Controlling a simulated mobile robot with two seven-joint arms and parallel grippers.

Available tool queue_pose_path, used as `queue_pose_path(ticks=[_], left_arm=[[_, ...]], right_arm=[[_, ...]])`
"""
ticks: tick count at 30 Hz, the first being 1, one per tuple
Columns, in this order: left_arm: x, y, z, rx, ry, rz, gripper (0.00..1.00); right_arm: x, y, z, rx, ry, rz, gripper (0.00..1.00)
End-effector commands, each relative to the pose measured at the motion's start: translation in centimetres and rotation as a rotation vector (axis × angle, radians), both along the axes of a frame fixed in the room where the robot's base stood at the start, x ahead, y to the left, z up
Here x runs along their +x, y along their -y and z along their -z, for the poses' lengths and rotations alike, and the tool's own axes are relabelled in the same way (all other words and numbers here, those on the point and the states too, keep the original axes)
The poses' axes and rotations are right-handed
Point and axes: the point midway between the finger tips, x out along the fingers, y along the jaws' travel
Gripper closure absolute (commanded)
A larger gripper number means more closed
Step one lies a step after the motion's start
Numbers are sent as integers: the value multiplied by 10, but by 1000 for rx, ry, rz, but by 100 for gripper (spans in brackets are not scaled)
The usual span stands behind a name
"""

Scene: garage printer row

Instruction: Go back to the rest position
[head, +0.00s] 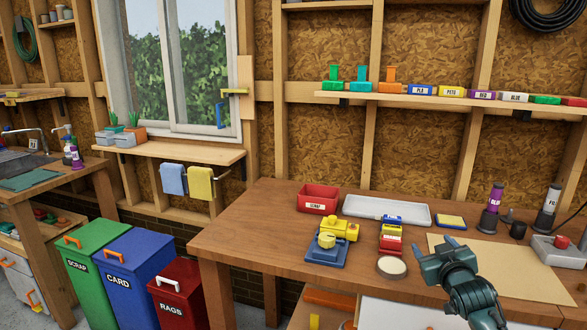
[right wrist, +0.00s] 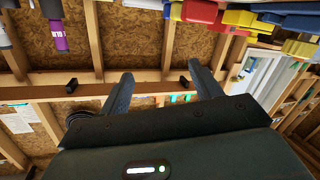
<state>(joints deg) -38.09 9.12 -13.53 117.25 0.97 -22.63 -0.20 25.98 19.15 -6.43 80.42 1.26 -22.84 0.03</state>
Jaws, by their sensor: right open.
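My right gripper (head: 448,248) is raised above the right part of the wooden workbench (head: 240,228), over the tan mat (head: 510,270). Its two fingers are spread apart with nothing between them. In the right wrist view the open fingers (right wrist: 165,88) show against the wall studs, also empty. My left gripper is not in either view.
The bench holds a red scrap tray (head: 318,196), a white tray (head: 387,210), a yellow-and-blue device (head: 326,249), a round tan disc (head: 392,267), and purple (head: 491,205) and white (head: 548,205) bottles. Green, blue and red bins stand left of it.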

Motion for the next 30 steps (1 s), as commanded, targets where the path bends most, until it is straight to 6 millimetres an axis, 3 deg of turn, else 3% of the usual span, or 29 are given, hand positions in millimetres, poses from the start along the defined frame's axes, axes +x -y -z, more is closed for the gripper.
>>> queue_pose_path(ticks=[1, 8, 11, 15, 18, 22, 25, 30], left_arm=[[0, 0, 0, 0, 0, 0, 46], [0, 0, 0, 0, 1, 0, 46], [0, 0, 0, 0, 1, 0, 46], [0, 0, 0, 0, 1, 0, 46], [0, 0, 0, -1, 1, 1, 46], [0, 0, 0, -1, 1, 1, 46], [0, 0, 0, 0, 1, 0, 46], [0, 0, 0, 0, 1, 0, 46]], right_arm=[[-13, -11, 22, 3, -27, -18, 36], [-83, -63, 107, 36, -146, -100, 36], [-131, -90, 147, 67, -215, -142, 36], [-217, -133, 194, 136, -323, -197, 36], [-276, -157, 212, 190, -392, -222, 36], [-334, -178, 221, 251, -461, -237, 36], [-361, -187, 222, 282, -494, -241, 36], [-376, -192, 221, 299, -510, -242, 36]])
